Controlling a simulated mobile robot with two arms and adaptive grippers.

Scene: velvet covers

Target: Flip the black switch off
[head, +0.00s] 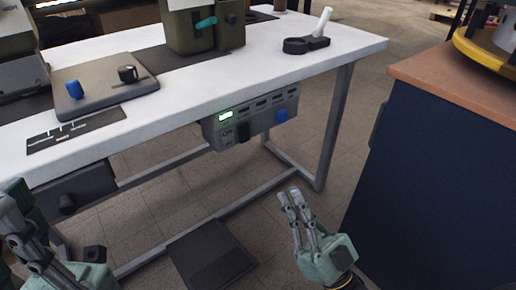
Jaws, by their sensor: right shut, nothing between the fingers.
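A grey control box (251,119) hangs under the front edge of the white table. It carries a lit green indicator (226,115), a black switch (243,133) and a blue knob (281,115). The exact tilt of the switch is too small to tell. My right gripper (289,196) is shut and empty, below and to the right of the box, apart from it, with its fingers pointing up. My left gripper (12,192) is at the lower left edge, partly cut off; its finger opening is unclear.
The white table (345,42) bears a grey plate (104,88) with a blue and a black knob, an olive machine (190,27) and a black-and-white handled tool (307,43). A dark blue cabinet (430,180) stands at right. A dark pedal-like block (210,256) lies on the floor.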

